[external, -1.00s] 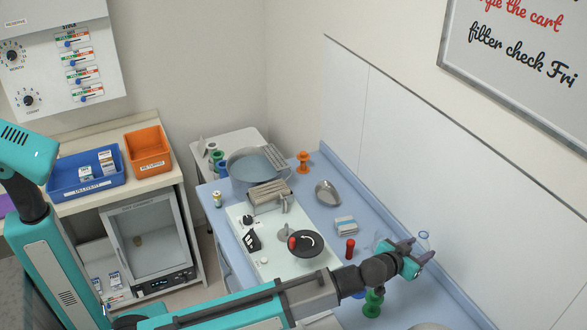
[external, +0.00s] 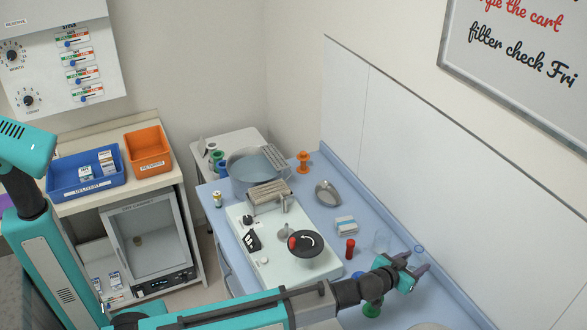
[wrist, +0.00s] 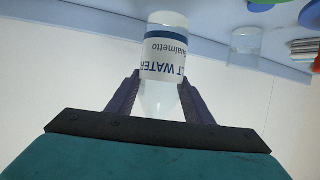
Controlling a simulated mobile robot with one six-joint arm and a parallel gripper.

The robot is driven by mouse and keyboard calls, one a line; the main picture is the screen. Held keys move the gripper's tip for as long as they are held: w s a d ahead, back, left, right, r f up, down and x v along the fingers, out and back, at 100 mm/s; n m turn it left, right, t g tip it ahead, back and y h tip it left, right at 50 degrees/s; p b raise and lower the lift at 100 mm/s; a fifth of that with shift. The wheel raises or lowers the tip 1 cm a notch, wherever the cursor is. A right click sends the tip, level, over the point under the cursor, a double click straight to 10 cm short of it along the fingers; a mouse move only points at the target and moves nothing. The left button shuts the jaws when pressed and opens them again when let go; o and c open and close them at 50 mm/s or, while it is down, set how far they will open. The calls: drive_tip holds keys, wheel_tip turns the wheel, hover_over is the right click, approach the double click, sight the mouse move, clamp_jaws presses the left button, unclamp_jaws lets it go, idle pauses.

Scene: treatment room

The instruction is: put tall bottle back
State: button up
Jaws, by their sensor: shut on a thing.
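A clear bottle (wrist: 166,45) with a white and blue label reading partly "LT WATER" and "Palmetto" is between the dark fingers of my gripper (wrist: 160,82) in the wrist view. My gripper is shut on it, gripping around its clear tapered part. In the external view my gripper (external: 413,264) is over the right part of the blue counter, near the wall panel. There only a small clear, blue-edged piece of the bottle (external: 420,248) shows beyond the fingers; its full shape and tilt are unclear.
A clear glass container (external: 381,242) stands left of my gripper, near a red cylinder (external: 350,249) and a green spool (external: 372,307). A white-blue pack (external: 345,224), a metal scoop (external: 327,193) and an orange spool (external: 304,162) stand farther back. The wall panel (external: 430,190) borders the counter.

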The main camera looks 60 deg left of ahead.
sight(412, 270)
idle(0.3)
drive_tip(key=shift+f+p, duration=0.3)
drive_tip(key=shift+f, duration=1.6)
drive_tip(key=shift+f, duration=0.15)
drive_tip(key=o, duration=1.2)
drive_tip(key=shift+r, duration=0.2)
drive_tip(key=b+v, duration=0.4)
drive_tip(key=v, duration=0.5)
drive_tip(key=shift+s, duration=0.15)
drive_tip(key=b+v, duration=0.2)
drive_tip(key=b, duration=0.3)
drive_tip(key=shift+b, duration=0.4)
